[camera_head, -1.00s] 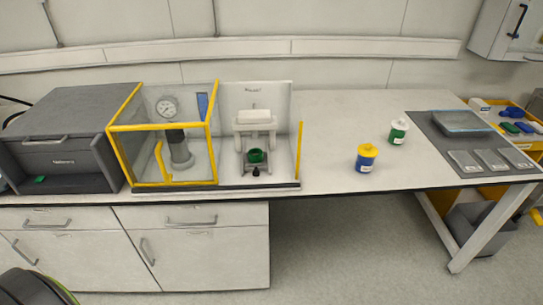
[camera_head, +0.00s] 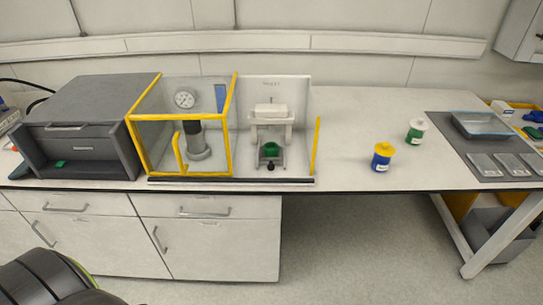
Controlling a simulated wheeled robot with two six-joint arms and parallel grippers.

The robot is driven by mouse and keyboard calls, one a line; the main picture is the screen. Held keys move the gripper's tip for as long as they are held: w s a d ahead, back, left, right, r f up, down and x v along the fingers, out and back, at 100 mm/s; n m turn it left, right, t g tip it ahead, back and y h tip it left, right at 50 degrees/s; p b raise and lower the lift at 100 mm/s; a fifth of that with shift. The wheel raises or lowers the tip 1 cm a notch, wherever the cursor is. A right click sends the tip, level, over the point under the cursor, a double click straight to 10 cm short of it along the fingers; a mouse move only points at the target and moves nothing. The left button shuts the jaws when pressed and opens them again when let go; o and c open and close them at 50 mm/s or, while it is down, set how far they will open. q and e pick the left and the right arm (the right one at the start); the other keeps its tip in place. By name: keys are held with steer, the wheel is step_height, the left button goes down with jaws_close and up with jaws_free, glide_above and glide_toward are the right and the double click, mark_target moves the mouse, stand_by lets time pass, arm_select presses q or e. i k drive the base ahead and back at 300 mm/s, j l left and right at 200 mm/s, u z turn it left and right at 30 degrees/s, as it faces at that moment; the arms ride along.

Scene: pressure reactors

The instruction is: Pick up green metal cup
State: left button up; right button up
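A small green cup (camera_head: 271,149) sits on the low platform of the white press-like stand (camera_head: 271,117), right of the yellow-framed clear enclosure. A black knob shows just in front of it. A small green item (camera_head: 60,164) lies in the open front of the dark grey box at the left; it is too small to make out. Neither of my grippers is in view. A dark rounded part of my own body shows at the bottom left.
The yellow-framed enclosure (camera_head: 152,124) holds a pressure gauge. The grey box (camera_head: 90,113) stands left of it. Blue-and-yellow (camera_head: 381,157) and green-and-white (camera_head: 416,131) jars stand on the right. Beyond them a grey mat (camera_head: 452,127) bears a blue-rimmed tray (camera_head: 482,125). The bench between is clear.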

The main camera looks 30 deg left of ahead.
mark_target(274, 153)
steer(key=i+l+u, duration=0.1)
steer(key=u, duration=0.8)
steer(key=i+l, duration=0.05)
